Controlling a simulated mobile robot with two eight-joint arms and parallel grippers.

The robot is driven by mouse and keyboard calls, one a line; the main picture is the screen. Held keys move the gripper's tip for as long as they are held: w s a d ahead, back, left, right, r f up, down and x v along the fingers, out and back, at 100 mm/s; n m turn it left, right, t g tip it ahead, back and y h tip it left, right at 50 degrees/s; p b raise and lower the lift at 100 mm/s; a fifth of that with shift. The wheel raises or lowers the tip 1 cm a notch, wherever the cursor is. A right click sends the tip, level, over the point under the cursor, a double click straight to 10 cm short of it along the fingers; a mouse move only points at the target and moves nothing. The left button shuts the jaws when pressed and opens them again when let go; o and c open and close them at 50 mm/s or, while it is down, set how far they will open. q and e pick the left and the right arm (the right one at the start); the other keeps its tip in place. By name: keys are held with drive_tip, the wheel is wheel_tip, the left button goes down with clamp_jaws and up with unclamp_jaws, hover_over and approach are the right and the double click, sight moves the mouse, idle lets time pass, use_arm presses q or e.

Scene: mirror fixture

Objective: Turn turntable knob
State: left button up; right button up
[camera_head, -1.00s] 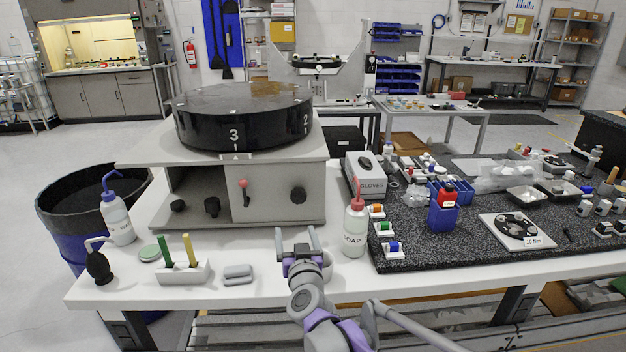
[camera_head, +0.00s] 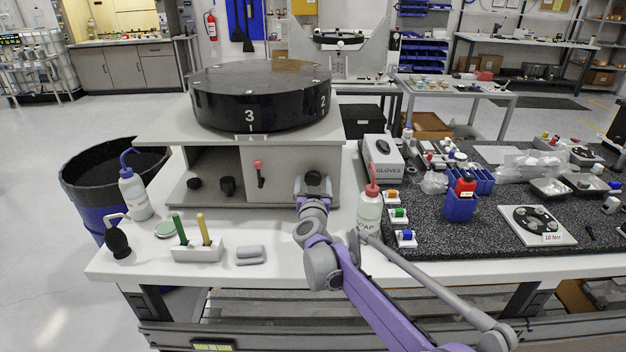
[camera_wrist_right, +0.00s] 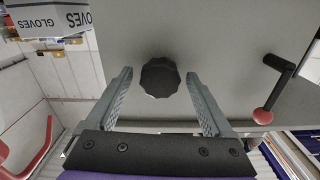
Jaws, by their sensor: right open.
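The black turntable (camera_head: 262,95), marked 3 and 2, sits on a grey cabinet (camera_head: 290,200). A black lobed knob (camera_head: 313,178) is on the right of the cabinet front; in the wrist view the knob (camera_wrist_right: 160,78) shows whole. My right gripper (camera_head: 312,184) is at this knob and partly covers it in the head view. In the wrist view its two fingers (camera_wrist_right: 159,88) are open, one on each side of the knob, with gaps between finger and knob. My left gripper is not in view.
A red-tipped lever (camera_head: 259,175) is left of the knob; two other black knobs (camera_head: 228,186) sit in the open bay. The front left holds small items.

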drive_tip(key=shift+w, duration=0.3)
clamp_jaws()
idle(0.3)
drive_tip(key=shift+m, duration=0.3)
